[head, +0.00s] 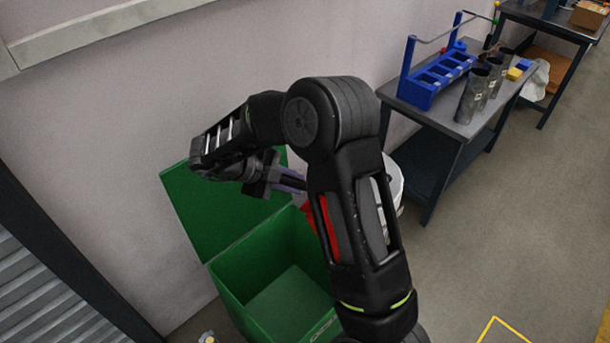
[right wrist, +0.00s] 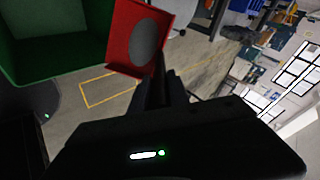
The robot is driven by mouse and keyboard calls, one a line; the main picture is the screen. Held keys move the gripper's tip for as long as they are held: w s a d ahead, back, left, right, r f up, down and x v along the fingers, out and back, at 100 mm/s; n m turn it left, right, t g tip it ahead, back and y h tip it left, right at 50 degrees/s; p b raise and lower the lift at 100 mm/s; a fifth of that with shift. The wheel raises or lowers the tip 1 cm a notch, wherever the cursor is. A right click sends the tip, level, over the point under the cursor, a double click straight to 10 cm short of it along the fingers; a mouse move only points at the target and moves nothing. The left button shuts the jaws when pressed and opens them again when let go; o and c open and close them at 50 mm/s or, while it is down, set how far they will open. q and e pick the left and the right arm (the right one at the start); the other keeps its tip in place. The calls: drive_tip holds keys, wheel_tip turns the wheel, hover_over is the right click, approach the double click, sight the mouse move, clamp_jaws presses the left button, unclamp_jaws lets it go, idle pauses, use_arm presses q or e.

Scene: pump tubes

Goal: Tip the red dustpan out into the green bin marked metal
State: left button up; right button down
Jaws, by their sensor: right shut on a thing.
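The green bin (head: 236,279) stands against the wall with its lid (head: 212,207) raised; its inside looks empty in the part I see. No marking on it is readable. My right gripper (head: 290,184) is shut on the red dustpan (head: 332,226), which is mostly hidden behind my right arm, over the bin's right rear side. In the right wrist view the dustpan (right wrist: 124,37) is held beyond the fingertips (right wrist: 170,88), beside the green bin (right wrist: 58,62). A grey oval patch shows on the pan; I cannot tell whether it is loose metal. My left gripper is not in view.
A grey workbench (head: 450,122) at the right holds a blue rack (head: 427,92) and several metal tubes (head: 472,98). A white round container (head: 396,182) stands partly hidden behind my arm. A dark slatted unit (head: 50,290) is at the left. Floor at the right is clear.

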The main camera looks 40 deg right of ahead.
drive_tip(key=w+a+f+h+p, duration=0.2)
drive_tip(key=a+f+h+p, duration=0.1)
drive_tip(key=a, duration=0.6)
drive_tip(key=shift+a+f+g, duration=0.35)
drive_tip(key=shift+f+g, duration=0.05)
drive_tip(key=shift+f, duration=0.45)
drive_tip(key=shift+w, duration=0.1)
idle(1.0)
wheel_tip(320, 180, up, 8)
idle(0.9)
idle(0.4)
